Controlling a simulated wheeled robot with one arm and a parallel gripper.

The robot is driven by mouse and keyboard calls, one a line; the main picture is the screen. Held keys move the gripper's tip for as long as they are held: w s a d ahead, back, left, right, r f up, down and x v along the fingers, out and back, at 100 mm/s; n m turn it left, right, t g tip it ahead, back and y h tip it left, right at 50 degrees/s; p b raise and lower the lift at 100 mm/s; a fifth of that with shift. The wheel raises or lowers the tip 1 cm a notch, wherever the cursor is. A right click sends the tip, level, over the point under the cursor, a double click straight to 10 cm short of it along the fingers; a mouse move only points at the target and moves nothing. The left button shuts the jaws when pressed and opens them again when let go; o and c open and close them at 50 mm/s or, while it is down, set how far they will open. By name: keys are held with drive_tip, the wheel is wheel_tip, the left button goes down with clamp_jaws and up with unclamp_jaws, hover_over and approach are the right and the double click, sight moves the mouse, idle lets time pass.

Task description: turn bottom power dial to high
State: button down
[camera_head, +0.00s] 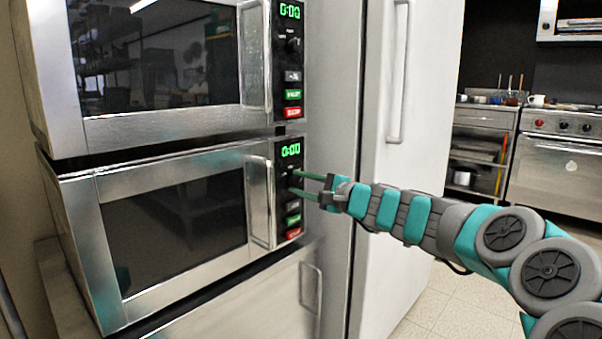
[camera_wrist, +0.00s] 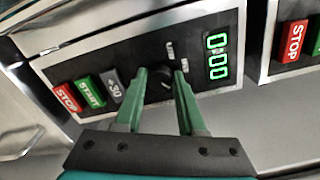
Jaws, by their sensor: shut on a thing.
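Two steel microwaves are stacked, and the bottom microwave (camera_head: 150,290) has a black control panel on its right side. Its power dial (camera_wrist: 160,82) is a small dark knob between the 0:00 display (camera_wrist: 216,57) and the +30 button (camera_wrist: 113,86). My gripper (camera_head: 294,182) reaches in from the right to the bottom panel. In the wrist view its green fingers (camera_wrist: 158,76) are on either side of the dial and shut on it. The fingers partly hide the dial, and I cannot read which setting it points to.
The top microwave (camera_head: 180,125) sits directly above, with its own dial (camera_head: 293,46) and buttons. Bar door handles (camera_head: 260,200) stand out just left of the panel. A tall white fridge (camera_head: 425,130) is close behind my arm. Open floor (camera_head: 440,295) lies at the lower right.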

drive_tip(key=shift+m+p, duration=0.7)
drive_tip(key=shift+m, duration=0.1)
drive_tip(key=c, duration=0.5)
unclamp_jaws()
drive_tip(key=shift+d, duration=0.1)
drive_tip(key=v, duration=0.7)
drive_tip(key=shift+s+d, duration=0.2)
drive_tip(key=shift+d, duration=0.05)
